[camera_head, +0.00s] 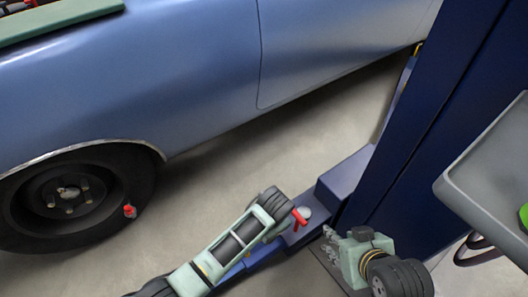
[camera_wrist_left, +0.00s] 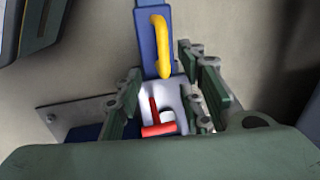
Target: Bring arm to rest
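In the left wrist view my left gripper (camera_wrist_left: 168,82) is open, its fingers spread wide. A red lever (camera_wrist_left: 158,130) on a pale block (camera_wrist_left: 178,100) shows between the fingers, and I see no grip on it. In the head view the lever (camera_head: 300,217) is just right of my left wrist joint, at the foot of the blue lift post (camera_head: 425,110). My left fingers are hidden there. My right gripper (camera_head: 328,240) is low right of centre, pointing left. Its fingers are too small to tell open from shut, and no held object shows.
A blue car (camera_head: 200,85) fills the upper left, with a wheel (camera_head: 75,200) below. A grey tray (camera_head: 470,165) stands at the right edge. A blue lift arm (camera_wrist_left: 153,35) with a yellow handle (camera_wrist_left: 160,45) is beyond the lever. Bare floor (camera_head: 235,170) lies between car and post.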

